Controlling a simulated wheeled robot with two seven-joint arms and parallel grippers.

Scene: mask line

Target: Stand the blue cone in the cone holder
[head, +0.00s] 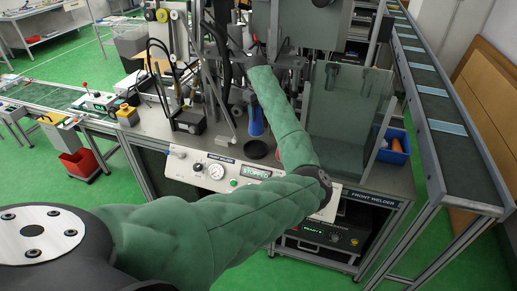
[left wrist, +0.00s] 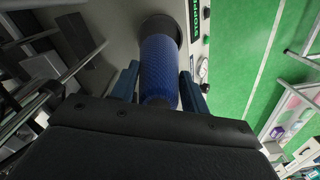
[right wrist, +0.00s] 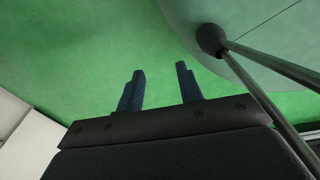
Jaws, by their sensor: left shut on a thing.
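The blue cone (head: 256,124) hangs above the worktop in the head view, and it also shows in the left wrist view (left wrist: 160,65). My left gripper (head: 254,101) is shut on it, with one finger on either side of the cone in the left wrist view. The black round cone holder (head: 257,150) stands on the worktop just in front of and below the cone. In the left wrist view the holder (left wrist: 161,26) lies beyond the cone's far end; the cone partly hides it. I cannot tell whether they touch. My right gripper (right wrist: 160,88) is open and empty over green floor.
A control panel (head: 215,172) with a STOPPED display runs along the worktop's front edge. A clear guard (head: 345,115) stands right of the holder. Machine parts crowd behind the cone. A blue bin (head: 394,147) and a conveyor (head: 440,110) are at the right.

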